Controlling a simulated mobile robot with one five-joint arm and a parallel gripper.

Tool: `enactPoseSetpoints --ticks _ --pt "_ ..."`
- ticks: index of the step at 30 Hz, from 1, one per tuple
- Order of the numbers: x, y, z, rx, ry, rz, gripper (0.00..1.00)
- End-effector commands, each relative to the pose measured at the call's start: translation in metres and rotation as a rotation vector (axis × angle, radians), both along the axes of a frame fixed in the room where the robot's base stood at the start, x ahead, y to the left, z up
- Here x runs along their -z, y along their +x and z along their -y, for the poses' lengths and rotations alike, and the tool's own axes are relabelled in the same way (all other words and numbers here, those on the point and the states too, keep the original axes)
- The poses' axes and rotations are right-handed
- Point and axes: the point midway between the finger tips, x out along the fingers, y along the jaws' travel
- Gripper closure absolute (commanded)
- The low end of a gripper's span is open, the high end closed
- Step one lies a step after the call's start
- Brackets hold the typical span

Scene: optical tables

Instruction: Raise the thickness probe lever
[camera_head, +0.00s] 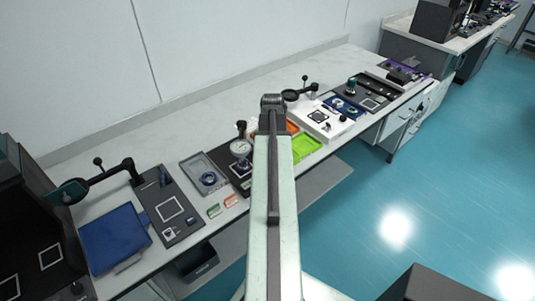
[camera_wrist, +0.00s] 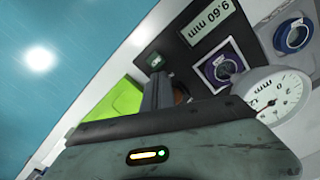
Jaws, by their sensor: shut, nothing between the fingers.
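The thickness probe has a round white dial gauge (camera_head: 240,148) on a dark board, left of my arm in the head view. In the wrist view the dial (camera_wrist: 275,95) is at the right, partly covered by my gripper body. I cannot clearly make out the lever; a dark knob (camera_head: 241,125) shows above the dial. My gripper (camera_wrist: 154,62) is shut and empty, over the dark board left of the purple square. My arm hides it in the head view.
A green tray (camera_head: 305,147) lies right of my arm, close to the gripper. A grey tray (camera_head: 187,166) is left of the probe board. A blue case (camera_head: 115,238) and a magnifier arm (camera_head: 125,169) stand further left. The wall runs behind the bench.

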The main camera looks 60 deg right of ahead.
Motion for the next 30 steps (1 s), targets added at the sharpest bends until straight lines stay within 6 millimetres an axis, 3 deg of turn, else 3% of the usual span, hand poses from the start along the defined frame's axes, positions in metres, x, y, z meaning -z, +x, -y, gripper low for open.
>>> enactPoseSetpoints --ticks 14,30 --pt "0.0 0.001 0.001 0.001 0.0 0.0 1.0" --pt "0.0 0.016 0.007 0.001 -0.001 0.001 1.0"
